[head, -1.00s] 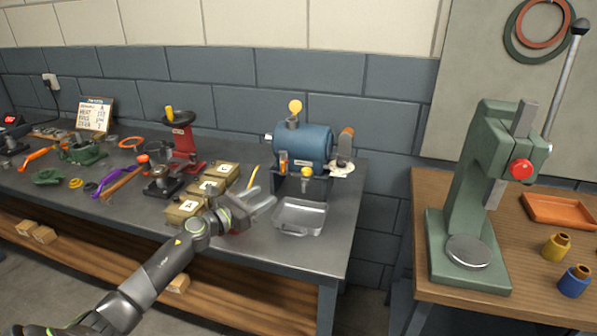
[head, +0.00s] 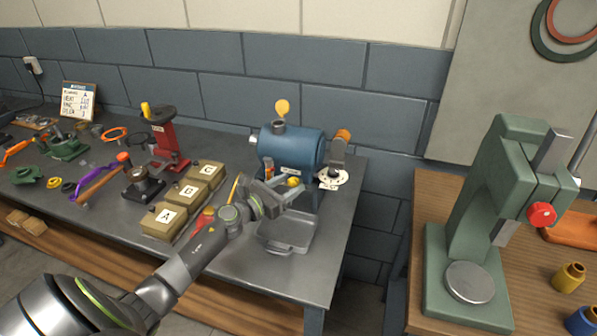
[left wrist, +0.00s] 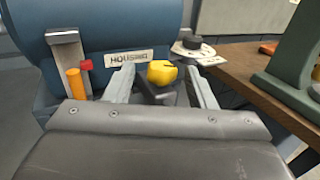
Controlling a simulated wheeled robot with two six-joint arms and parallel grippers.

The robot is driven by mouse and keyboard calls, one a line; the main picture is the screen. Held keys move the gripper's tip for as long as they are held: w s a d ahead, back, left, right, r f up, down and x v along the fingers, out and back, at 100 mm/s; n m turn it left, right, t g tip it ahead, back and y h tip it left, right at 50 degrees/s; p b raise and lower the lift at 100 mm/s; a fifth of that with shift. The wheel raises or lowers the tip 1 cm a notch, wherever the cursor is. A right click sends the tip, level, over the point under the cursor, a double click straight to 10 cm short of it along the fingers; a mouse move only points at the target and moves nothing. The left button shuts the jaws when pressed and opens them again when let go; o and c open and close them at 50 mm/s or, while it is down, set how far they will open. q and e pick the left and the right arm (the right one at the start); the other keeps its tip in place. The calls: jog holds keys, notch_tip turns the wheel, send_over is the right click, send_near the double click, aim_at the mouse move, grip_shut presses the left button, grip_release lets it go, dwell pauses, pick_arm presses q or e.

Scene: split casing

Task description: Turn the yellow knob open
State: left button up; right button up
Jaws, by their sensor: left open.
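The yellow knob (head: 293,182) sits low on the front of the blue cylindrical housing (head: 290,150). In the left wrist view the knob (left wrist: 162,72) shows between the two fingers, near the fingertips, below the "HOUSING" label. My left gripper (head: 291,190) is open, with its fingers pointing at the housing, one on each side of the knob. I cannot tell whether either finger touches it. Part of the knob is hidden by the gripper in the head view. My right gripper is not in view.
A grey metal tray (head: 288,236) lies below the housing on the bench. Boxes marked A (head: 168,218), B and C stand to the left. A dial plate (head: 334,180) and lever are right of the knob. A green press (head: 480,220) stands on the wooden table.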

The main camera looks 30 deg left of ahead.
pick_arm(q)
jog(key=shift+w+d, duration=0.1)
jog(key=shift+w, duration=0.3)
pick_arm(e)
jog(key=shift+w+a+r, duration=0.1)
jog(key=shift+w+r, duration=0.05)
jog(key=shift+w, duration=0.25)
pick_arm(q)
jog(key=shift+s+r, duration=0.15)
jog(key=shift+s, duration=0.05)
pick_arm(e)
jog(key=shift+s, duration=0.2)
